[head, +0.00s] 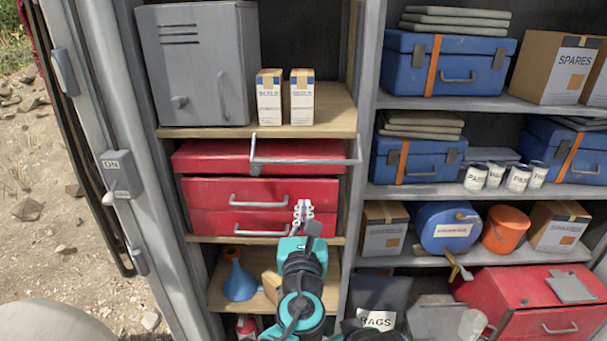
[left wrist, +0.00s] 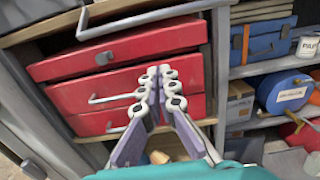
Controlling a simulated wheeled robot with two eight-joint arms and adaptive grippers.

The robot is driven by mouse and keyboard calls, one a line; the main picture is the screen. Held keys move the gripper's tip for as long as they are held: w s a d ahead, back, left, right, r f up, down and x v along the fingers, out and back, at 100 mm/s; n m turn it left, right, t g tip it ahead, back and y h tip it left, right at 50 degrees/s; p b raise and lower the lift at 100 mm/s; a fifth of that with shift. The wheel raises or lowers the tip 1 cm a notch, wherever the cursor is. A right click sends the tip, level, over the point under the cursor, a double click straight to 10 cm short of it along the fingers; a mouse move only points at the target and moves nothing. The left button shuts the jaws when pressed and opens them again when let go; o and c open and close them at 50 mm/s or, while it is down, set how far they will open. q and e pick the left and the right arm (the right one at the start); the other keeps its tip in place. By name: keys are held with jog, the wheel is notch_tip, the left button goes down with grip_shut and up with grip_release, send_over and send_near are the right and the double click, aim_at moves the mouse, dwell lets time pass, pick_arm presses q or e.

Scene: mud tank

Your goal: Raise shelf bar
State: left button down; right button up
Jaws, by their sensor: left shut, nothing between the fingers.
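The shelf bar (head: 305,161) is a thin grey U-shaped bar with bent ends. It lies across the front of the red toolbox's upper part, just below the wooden shelf edge. In the left wrist view the bar (left wrist: 150,17) runs across the top. My left gripper (head: 303,208) is below the bar, in front of the lower red drawers, its fingers together and empty. In the left wrist view its fingertips (left wrist: 165,70) point toward the red drawers, apart from the bar. My right gripper is not seen.
The red drawers (head: 262,192) have grey handles. Above, a grey metal cabinet (head: 195,70) and two small boxes (head: 285,97) stand on the wooden shelf. A blue funnel (head: 239,280) is below. A grey upright (head: 362,130) separates the right-hand shelves.

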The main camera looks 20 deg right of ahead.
pick_arm(q)
jog(key=shift+w, duration=0.15)
jog(key=w+d+r+p, duration=0.2)
jog(key=w+r, duration=0.2)
jog(key=w, duration=0.4)
jog(key=shift+d+p, duration=0.15)
jog(key=shift+p, duration=0.25)
jog(key=shift+s+r+g+p, duration=0.25)
jog(key=shift+r+g+p, duration=0.2)
jog(key=shift+p, duration=0.35)
